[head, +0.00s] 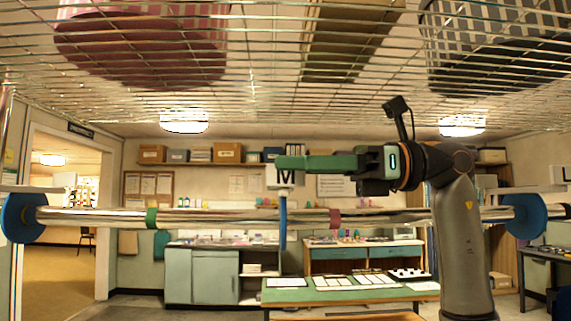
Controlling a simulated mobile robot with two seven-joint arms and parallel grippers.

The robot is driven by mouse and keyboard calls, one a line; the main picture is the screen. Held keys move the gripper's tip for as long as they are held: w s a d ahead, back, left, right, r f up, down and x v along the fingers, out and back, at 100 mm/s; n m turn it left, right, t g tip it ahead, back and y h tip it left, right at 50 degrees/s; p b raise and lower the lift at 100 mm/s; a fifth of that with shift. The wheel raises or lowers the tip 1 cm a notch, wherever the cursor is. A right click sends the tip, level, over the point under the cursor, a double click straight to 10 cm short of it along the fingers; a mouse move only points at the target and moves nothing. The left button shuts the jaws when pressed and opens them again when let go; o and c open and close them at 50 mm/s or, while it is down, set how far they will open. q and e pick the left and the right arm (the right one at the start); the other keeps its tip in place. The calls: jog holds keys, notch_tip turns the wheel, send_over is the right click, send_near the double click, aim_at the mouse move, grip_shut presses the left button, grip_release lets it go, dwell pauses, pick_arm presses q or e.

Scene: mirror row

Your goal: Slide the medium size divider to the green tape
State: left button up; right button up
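The medium size divider (283,235) is a blue piece seen nearly edge-on, on a long horizontal rail (240,217); its white tag (285,179) marked M stands above the rail. The green tape (151,217) is wrapped round the rail well to the left of it. My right gripper (282,162) reaches in from the right, its green fingers pointing left, tips at the top of the M tag. The fingers overlap from this side, so their gap and any grip on the tag are hidden. My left gripper is not in view.
A red tape band (335,217) is right of the M divider. A wire shelf (270,60) with bins hangs overhead. The rail between M and the green tape looks clear.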

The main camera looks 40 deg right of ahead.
jog(key=shift+x, duration=0.75)
jog(key=shift+c, duration=0.3)
grip_shut()
dwell(0.6)
